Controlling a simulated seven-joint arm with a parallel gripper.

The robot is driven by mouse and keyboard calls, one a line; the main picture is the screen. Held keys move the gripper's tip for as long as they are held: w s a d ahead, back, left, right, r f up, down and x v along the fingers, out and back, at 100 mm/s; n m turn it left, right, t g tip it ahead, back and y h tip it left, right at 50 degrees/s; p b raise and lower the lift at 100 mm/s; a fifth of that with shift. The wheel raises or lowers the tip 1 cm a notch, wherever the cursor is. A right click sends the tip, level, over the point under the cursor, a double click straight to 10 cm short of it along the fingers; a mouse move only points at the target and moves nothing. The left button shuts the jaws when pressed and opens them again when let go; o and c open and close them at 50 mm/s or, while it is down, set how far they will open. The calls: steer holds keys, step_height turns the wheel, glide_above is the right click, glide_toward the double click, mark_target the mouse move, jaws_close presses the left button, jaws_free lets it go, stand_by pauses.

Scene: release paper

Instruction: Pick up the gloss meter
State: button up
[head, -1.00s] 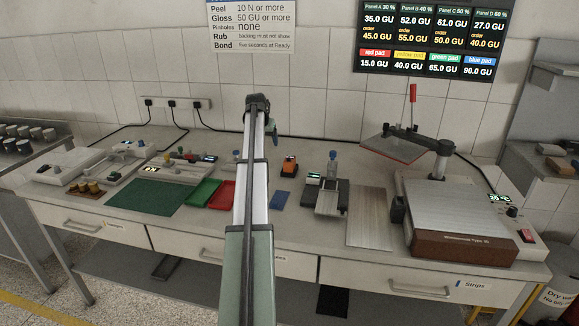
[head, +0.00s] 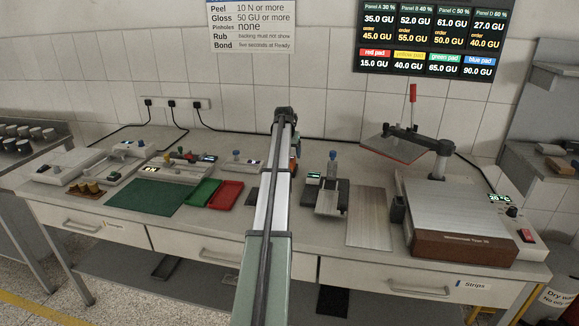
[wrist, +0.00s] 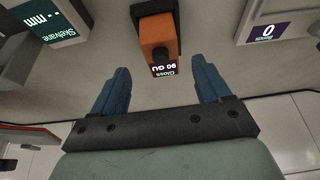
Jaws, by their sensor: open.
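The gloss meter (wrist: 158,38) is a small orange and black device with a lit readout of 90 GU. It stands on the bench, at the top centre of the wrist view. In the head view my arm hides most of it. My gripper (wrist: 162,84) has two blue fingers spread wide and nothing between them. The fingertips are on either side of the meter's readout end, apart from its body.
In the head view a slide device (head: 327,190) stands right of my arm, with a metal plate (head: 369,218) beyond it. Red (head: 226,194) and green (head: 202,192) trays lie left. A device with a readout of 0 (wrist: 267,28) is at the wrist view's right.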

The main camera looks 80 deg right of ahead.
steer(key=shift+x, duration=2.95)
steer(key=shift+w+d+r, duration=0.1)
steer(key=shift+d, duration=0.05)
steer(key=shift+c, duration=0.4)
steer(key=c, duration=1.2)
